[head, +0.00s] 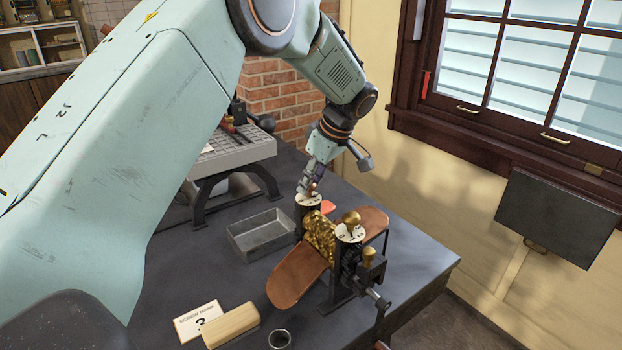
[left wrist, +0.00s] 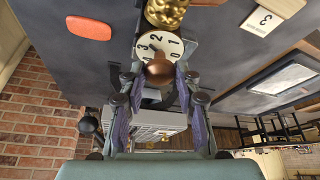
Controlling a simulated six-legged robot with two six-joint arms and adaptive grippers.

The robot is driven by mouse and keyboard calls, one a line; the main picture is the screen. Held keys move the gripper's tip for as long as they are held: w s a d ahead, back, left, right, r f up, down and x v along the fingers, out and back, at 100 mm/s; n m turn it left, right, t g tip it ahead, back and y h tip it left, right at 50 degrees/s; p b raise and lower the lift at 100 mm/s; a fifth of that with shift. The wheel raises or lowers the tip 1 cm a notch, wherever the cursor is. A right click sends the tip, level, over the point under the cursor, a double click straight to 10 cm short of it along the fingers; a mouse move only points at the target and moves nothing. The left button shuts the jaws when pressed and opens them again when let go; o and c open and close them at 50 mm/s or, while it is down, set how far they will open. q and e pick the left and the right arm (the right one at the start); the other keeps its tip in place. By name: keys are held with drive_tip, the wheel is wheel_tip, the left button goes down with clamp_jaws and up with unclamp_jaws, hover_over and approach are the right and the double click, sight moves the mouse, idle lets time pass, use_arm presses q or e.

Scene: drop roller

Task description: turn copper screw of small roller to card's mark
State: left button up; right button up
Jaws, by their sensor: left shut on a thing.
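The small roller stands on the dark bench in the head view, with a patterned brass drum (head: 319,236) between black posts. At its far end is a white dial (head: 308,200). In the left wrist view this dial (left wrist: 148,44) shows numerals from 0 to 3. The copper screw's round knob (left wrist: 159,73) sits in front of the dial. My left gripper (head: 313,187) is shut on this knob, and its fingers (left wrist: 160,82) flank it in the wrist view. My right gripper is not in view.
A second dial (head: 350,233) with a brass knob stands at the roller's near end. Copper-brown plates (head: 298,276) jut from both sides. A grey tray (head: 262,233), wooden block (head: 231,325) and metal cup (head: 279,339) are nearby. A red-orange piece (left wrist: 88,28) lies beyond the roller.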

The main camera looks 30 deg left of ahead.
use_arm(q)
drive_tip(key=shift+w+n+g+p, duration=0.2)
drive_tip(key=shift+n+g+p, duration=0.7)
drive_tip(key=shift+n, duration=1.6)
drive_tip(key=o, duration=1.1)
drive_tip(key=shift+o, duration=0.2)
drive_tip(key=v, duration=1.2)
drive_tip(key=shift+w+a+r, duration=0.1)
drive_tip(key=shift+a, duration=0.05)
